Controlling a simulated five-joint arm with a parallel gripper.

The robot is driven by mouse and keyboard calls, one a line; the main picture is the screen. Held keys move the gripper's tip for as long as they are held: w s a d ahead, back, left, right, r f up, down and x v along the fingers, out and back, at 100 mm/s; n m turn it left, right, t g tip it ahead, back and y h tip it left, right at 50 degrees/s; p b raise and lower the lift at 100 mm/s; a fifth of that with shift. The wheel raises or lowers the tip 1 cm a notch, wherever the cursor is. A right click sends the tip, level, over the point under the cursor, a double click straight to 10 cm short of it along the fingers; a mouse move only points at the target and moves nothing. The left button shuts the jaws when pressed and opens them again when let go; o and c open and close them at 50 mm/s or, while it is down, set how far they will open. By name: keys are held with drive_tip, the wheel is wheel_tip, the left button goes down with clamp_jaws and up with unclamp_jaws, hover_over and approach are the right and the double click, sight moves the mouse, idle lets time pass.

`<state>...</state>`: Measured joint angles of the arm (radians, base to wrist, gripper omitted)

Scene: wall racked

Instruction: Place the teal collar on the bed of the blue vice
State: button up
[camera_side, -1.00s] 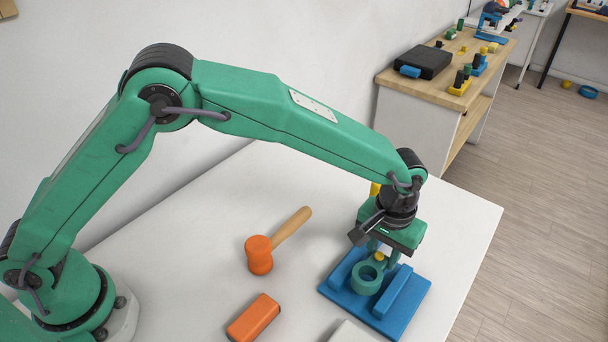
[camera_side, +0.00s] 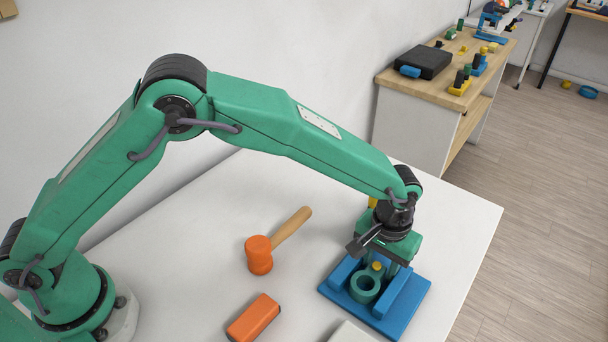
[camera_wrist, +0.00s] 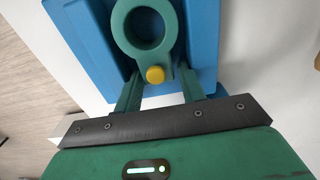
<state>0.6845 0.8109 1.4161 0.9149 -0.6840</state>
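The teal collar (camera_side: 365,287) is a ring with a side tab and a yellow knob. It sits between the two raised jaws of the blue vice (camera_side: 408,300), low at the bed; the side view does not clearly show whether its underside touches the bed. My gripper (camera_side: 378,267) is above the vice, pointing down, its fingers on either side of the collar's tab.
An orange-headed mallet (camera_side: 259,256) with a wooden handle lies left of the vice. An orange block (camera_side: 253,318) lies nearer the front. A pale flat object (camera_side: 352,332) shows at the bottom edge. A yellow item (camera_side: 373,203) stands behind my gripper. White table is clear between them.

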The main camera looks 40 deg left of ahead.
drive_tip(key=shift+r, duration=0.1)
wheel_tip(320, 180, up, 12)
idle(0.8)
idle(0.4)
drive_tip(key=s+a+r+t+h, duration=0.1)
drive_tip(key=s+a+r, duration=0.1)
drive_tip(key=a+r, duration=0.6)
drive_tip(key=s+a+r+t, duration=0.15)
drive_tip(key=a+r, duration=0.25)
drive_tip(key=a, duration=0.8)
drive_tip(key=s+a+f+t+y, duration=0.1)
drive_tip(key=s+a+t, duration=0.2)
drive_tip(key=s+a, duration=1.2)
drive_tip(key=shift+s, duration=1)
